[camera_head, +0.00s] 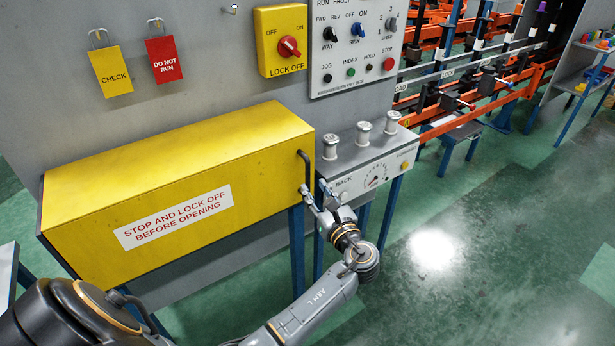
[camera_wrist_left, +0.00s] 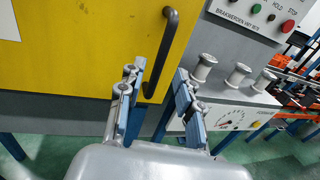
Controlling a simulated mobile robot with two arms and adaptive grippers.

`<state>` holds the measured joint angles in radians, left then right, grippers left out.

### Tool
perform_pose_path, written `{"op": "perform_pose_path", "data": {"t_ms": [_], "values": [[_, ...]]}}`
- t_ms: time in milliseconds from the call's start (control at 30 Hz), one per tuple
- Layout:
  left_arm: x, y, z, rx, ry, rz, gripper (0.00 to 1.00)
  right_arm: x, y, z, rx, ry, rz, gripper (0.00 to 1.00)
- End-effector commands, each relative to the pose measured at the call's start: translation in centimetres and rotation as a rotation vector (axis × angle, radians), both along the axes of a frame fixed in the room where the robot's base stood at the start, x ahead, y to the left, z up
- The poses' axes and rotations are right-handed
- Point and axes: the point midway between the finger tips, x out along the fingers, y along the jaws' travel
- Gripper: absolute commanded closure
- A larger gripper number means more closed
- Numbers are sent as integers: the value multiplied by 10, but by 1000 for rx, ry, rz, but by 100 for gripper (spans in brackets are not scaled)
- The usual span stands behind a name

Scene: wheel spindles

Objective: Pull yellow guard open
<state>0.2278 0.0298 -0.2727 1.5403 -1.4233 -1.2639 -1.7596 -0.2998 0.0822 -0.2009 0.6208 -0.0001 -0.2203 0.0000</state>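The yellow guard (camera_head: 190,190) is a long closed box cover with a "STOP AND LOCK OFF BEFORE OPENING" label on its front. It also fills the upper left of the left wrist view (camera_wrist_left: 75,50). A dark upright bar handle (camera_head: 307,165) is on its right part. My left gripper (camera_head: 318,192) is at the handle's lower end. In the left wrist view the handle (camera_wrist_left: 166,48) runs down into the space between the two spread fingers (camera_wrist_left: 160,75), nearer the left finger. The fingers are open; I cannot tell whether either touches it. My right gripper is not in view.
A grey bench (camera_head: 375,165) with three metal spools stands just right of the guard. Above are a yellow lock-off switch (camera_head: 282,40) and a control panel (camera_head: 350,50). Orange racks (camera_head: 490,95) stand behind. The green floor (camera_head: 480,230) at right is clear.

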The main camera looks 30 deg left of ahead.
Motion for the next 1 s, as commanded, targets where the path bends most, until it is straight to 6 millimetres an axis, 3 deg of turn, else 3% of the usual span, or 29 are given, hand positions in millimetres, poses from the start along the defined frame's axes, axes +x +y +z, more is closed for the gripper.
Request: {"op": "perform_pose_path", "data": {"t_ms": [100,300,700,733,900,1000], "values": [[14,20,1,2,-1,1,65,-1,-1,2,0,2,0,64],[28,42,0,-1,-1,1,65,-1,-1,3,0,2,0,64],[33,49,-1,-1,0,-1,65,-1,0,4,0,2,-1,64],[33,49,-1,-1,0,-1,67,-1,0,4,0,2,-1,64],[33,49,-1,-1,0,-1,100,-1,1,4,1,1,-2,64],[33,49,-1,-1,0,-1,100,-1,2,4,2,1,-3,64]]}}
